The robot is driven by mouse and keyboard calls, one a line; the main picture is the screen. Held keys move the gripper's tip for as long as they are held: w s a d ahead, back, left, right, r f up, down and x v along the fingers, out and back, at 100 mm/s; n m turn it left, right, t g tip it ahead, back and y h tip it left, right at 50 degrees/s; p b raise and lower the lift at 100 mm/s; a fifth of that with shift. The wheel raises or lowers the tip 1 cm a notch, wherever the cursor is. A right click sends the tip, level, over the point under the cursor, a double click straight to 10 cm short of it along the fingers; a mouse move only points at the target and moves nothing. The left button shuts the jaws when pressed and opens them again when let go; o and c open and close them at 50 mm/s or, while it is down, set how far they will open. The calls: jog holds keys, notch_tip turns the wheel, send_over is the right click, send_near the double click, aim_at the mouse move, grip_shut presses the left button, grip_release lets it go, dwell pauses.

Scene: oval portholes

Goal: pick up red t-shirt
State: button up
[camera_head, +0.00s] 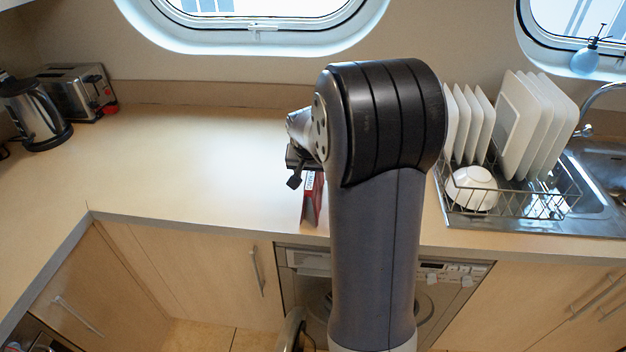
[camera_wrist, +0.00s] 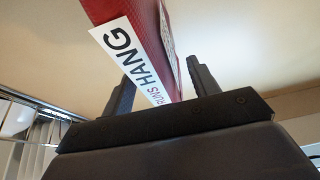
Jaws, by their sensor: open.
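A red, stiff-looking item (camera_head: 312,203) with a white lettered strip stands on the counter near its front edge, partly hidden behind my arm. It looks more like a book or box than a t-shirt; no other red cloth shows. In the wrist view the red item (camera_wrist: 140,30) rises between the two fingers, with the strip reading "RUNS HANG". My gripper (camera_wrist: 160,68) is open, one finger on each side of the item. In the head view my gripper (camera_head: 296,172) is just above and beside it, mostly hidden by my arm.
A kettle (camera_head: 34,112) and a toaster (camera_head: 78,92) stand at the back left. A dish rack (camera_head: 515,200) with plates and a white bowl (camera_head: 472,187) is on the right by the sink (camera_head: 600,165). The counter (camera_head: 190,160) left of my gripper is clear.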

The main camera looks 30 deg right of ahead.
jog(key=shift+w+d+f, duration=0.1)
jog(key=shift+w+f, duration=0.1)
jog(key=shift+f, duration=0.3)
jog(key=shift+c, duration=0.5)
jog(key=c, duration=1)
jog(key=shift+c, duration=0.7)
jog(key=shift+r, duration=0.15)
